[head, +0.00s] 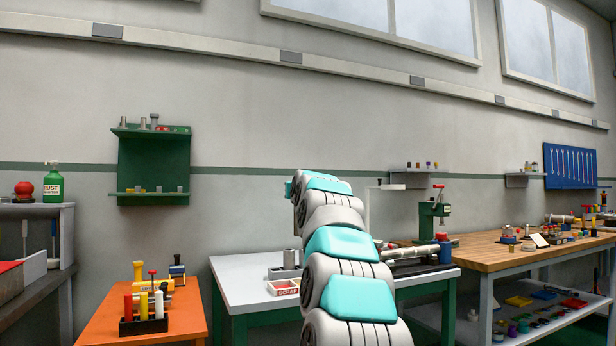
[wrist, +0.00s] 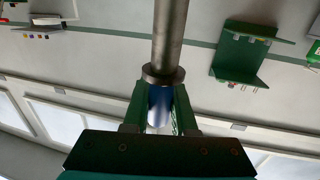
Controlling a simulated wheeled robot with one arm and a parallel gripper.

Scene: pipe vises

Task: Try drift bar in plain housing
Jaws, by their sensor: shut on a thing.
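In the wrist view my gripper (wrist: 160,100) has its green fingers shut on the drift bar (wrist: 169,35). The bar is a steel rod with a wider dark collar and a blue grip between the fingers. It runs out past the top edge of the picture, so its far end is out of view. In the head view my arm hides the gripper and the bar. I cannot tell which thing is the plain housing; grey upright cylinders (head: 289,258) stand on the white-topped table (head: 235,273), left of my arm.
A red and white tray marked SCRAP (head: 284,288) lies on that table. A green vise (head: 432,215) stands behind, right of my arm. An orange table (head: 110,322) with coloured rods is at left, a wooden bench (head: 480,250) at right. A green wall shelf (head: 153,165) holds small metal parts.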

